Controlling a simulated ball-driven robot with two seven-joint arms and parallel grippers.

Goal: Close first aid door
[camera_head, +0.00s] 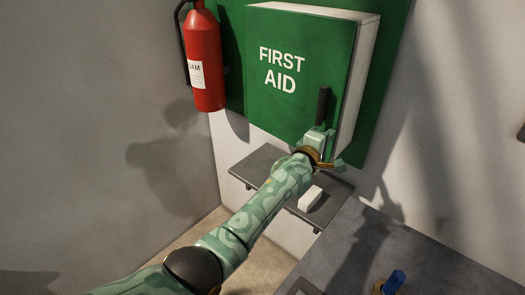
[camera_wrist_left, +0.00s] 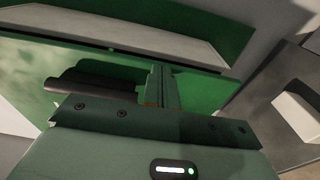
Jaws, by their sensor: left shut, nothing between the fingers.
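The first aid cabinet hangs on a green wall board, with its green door (camera_head: 290,60) facing me and its white side (camera_head: 358,85) visible. The door lies against the cabinet body or very near it; I cannot tell whether a small gap remains. A black handle (camera_head: 323,104) stands upright near the door's lower right edge. My left gripper (camera_head: 322,137) is shut and empty, just below the handle at the door's lower right corner. In the left wrist view, the shut fingers (camera_wrist_left: 160,86) are close to the green door, beside the dark handle (camera_wrist_left: 95,84); contact is unclear. My right gripper is out of view.
A red fire extinguisher (camera_head: 204,60) hangs left of the cabinet. Below is a grey shelf (camera_head: 255,165) with a white block (camera_head: 310,198). A grey surface (camera_head: 420,250) at lower right bears a small blue object (camera_head: 395,281).

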